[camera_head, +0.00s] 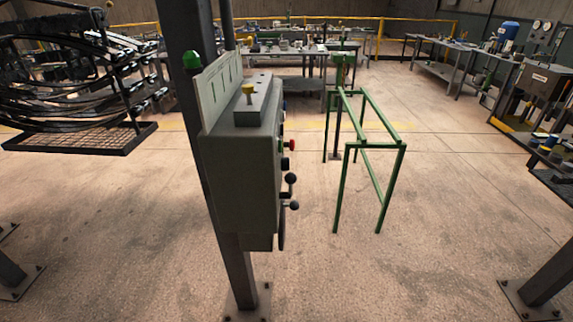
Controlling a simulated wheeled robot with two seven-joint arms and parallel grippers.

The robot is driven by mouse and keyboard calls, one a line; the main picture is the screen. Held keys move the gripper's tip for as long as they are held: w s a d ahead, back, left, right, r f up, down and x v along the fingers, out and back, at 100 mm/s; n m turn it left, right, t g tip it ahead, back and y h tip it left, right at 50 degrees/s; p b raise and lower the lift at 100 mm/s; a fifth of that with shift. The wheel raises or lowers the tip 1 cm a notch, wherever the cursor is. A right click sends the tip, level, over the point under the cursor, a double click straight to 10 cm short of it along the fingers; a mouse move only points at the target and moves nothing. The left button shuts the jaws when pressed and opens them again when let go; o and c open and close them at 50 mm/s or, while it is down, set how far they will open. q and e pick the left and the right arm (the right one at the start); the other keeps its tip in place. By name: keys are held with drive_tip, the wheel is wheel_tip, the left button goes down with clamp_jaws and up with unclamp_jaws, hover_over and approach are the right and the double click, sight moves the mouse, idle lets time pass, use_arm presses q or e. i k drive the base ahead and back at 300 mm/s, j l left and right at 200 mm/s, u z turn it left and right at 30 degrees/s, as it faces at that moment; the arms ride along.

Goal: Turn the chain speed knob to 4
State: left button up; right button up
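A grey control box (240,185) is fixed to a dark upright post and is seen mostly from its side. A yellow knob (248,90) stands on the sloped top part. A red knob (291,145) and a black ball knob (291,178) stick out from the right edge, with another black ball knob (294,205) below. I cannot tell which one is the chain speed knob. The dial markings face away and cannot be read. Neither of my grippers is in view.
A green metal frame (364,140) stands on the floor right of the box. Workbenches (290,50) line the back. The floor in front and to the right of the box is mostly open.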

sight(285, 161)
drive_tip(key=i+l+u, duration=0.7)
drive_tip(key=l, duration=0.15)
drive_tip(key=i+l+u, duration=0.25)
drive_tip(key=l+u, duration=0.25)
drive_tip(key=l, duration=0.2)
drive_tip(key=i+l+u, duration=0.2)
drive_tip(key=l, duration=0.2)
drive_tip(key=l+u, duration=0.25)
drive_tip(key=l, duration=0.15)
